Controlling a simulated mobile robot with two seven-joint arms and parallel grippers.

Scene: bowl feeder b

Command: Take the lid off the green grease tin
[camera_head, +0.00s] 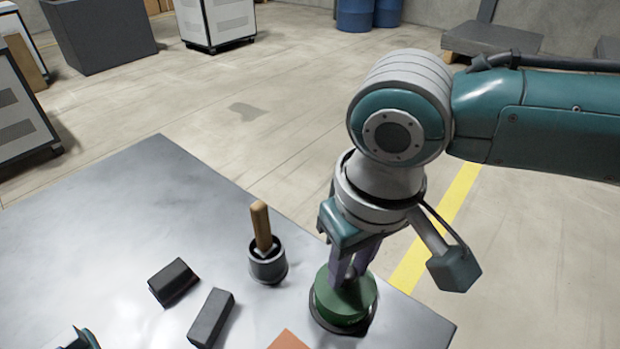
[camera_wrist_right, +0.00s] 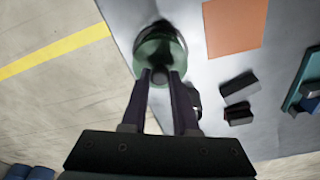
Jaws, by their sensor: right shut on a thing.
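The green grease tin (camera_head: 338,309) is at the right corner of the grey metal table. My right gripper (camera_head: 348,280) reaches down onto its top from above, with its two fingers close together. In the right wrist view, the fingertips (camera_wrist_right: 160,78) are shut on a small dark round knob in the middle of the green lid (camera_wrist_right: 158,50). The fingers hide part of the lid. I cannot tell whether a gap lies between lid and tin.
A dark cup (camera_head: 268,267) with a wooden-handled tool (camera_head: 261,226) stands left of the tin. Two dark blocks (camera_head: 173,281) (camera_head: 211,318) lie farther left. An orange mat (camera_wrist_right: 233,27) lies near the tin. The table's far left area is bare.

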